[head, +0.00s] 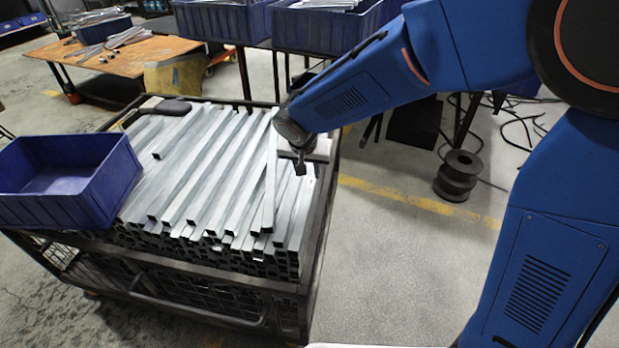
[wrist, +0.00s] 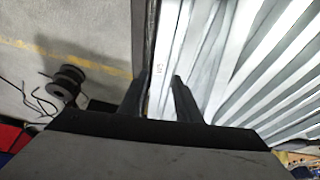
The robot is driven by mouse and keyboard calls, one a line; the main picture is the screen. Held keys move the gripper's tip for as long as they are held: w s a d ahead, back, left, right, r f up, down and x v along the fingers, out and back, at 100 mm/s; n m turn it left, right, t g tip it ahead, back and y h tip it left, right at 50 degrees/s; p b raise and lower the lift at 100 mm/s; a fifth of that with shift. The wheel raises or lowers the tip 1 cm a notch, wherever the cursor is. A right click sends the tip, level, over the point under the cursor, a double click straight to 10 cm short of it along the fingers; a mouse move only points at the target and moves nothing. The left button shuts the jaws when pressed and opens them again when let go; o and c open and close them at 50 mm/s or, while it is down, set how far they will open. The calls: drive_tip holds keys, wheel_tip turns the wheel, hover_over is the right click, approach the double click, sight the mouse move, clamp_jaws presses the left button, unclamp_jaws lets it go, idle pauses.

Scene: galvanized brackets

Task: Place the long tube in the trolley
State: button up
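The trolley (head: 312,255) is a dark mesh-sided cart filled with long galvanized square tubes. One long tube (head: 270,185) lies on top of the stack near the right side, running front to back, and looks slightly raised above its neighbours. I cannot tell which tube is the task's own. My gripper (head: 300,170) is over the right side of the stack, just right of that tube. In the wrist view my gripper (wrist: 161,78) has its fingers apart, with a labelled tube (wrist: 159,90) showing between and below them. No firm contact with it shows.
A blue bin (head: 65,180) sits on the trolley's left side. A dark object (head: 172,107) lies at the stack's far end. Blue crates (head: 320,28) stand behind, and a wooden table (head: 125,55) is at back left. A black spool (head: 458,177) and cables lie on the floor at right.

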drive_tip(key=shift+v, duration=1.9)
drive_tip(key=s+d+r, duration=0.3)
drive_tip(key=d, duration=0.5)
drive_tip(key=s+d+r, duration=0.3)
drive_tip(key=d, duration=0.4)
drive_tip(key=s+d+r, duration=0.2)
drive_tip(key=d, duration=0.6)
drive_tip(key=s+d, duration=0.5)
drive_tip(key=s, duration=0.3)
drive_tip(key=s+d+n, duration=0.1)
drive_tip(key=s+d, duration=0.5)
drive_tip(key=s, duration=0.3)
drive_tip(key=shift+s+y, duration=0.3)
